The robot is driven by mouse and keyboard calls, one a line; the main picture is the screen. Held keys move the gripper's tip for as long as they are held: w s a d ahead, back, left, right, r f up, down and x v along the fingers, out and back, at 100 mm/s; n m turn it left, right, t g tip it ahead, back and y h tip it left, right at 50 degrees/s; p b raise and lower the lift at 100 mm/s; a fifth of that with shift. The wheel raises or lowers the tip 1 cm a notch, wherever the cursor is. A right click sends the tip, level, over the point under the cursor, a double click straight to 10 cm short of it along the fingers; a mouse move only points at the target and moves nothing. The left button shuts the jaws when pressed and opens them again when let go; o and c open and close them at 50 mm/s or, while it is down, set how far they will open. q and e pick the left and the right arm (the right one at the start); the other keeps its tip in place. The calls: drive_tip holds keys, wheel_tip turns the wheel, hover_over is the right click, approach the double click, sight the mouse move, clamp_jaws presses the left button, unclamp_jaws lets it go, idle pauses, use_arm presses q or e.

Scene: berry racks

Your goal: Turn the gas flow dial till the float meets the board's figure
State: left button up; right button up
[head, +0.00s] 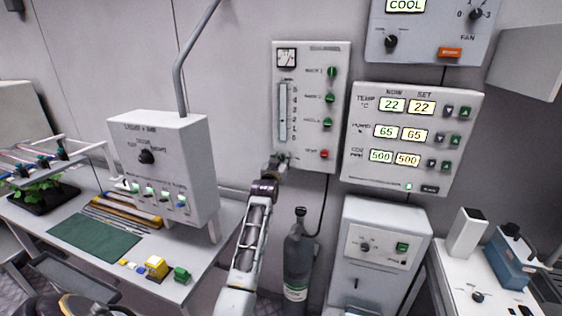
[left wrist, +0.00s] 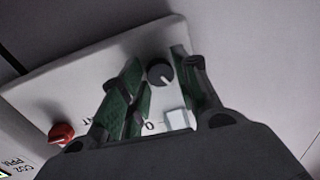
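The white flow panel (head: 311,60) hangs on the wall, with an upright scaled tube (head: 283,112) at its left. The float inside is too small to make out. My left gripper (head: 280,163) is at the panel's lower left corner and hides the dial there. The left wrist view shows this round black dial (left wrist: 160,73) with a white pointer line. My left gripper (left wrist: 163,82) is open, with a green-padded finger on either side of the dial; I cannot tell whether they touch it. A pale square piece (left wrist: 177,118) sits beside the dial. My right gripper is not in view.
A red knob (left wrist: 60,133) sits on the same panel; green knobs (head: 331,72) line its right side. A readout board (head: 410,178) adjoins it at right. A dark gas cylinder (head: 297,255) stands below. A control box (head: 165,125) stands on the left bench.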

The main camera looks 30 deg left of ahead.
use_arm(q)
drive_tip(key=c, duration=0.5)
drive_tip(key=shift+m+p, duration=0.65)
drive_tip(key=shift+m, duration=0.55)
drive_tip(key=o, duration=1)
drive_tip(key=shift+o, duration=0.2)
drive_tip(key=shift+d, duration=0.1)
drive_tip(key=v, duration=1.2)
drive_tip(key=shift+f, duration=0.15)
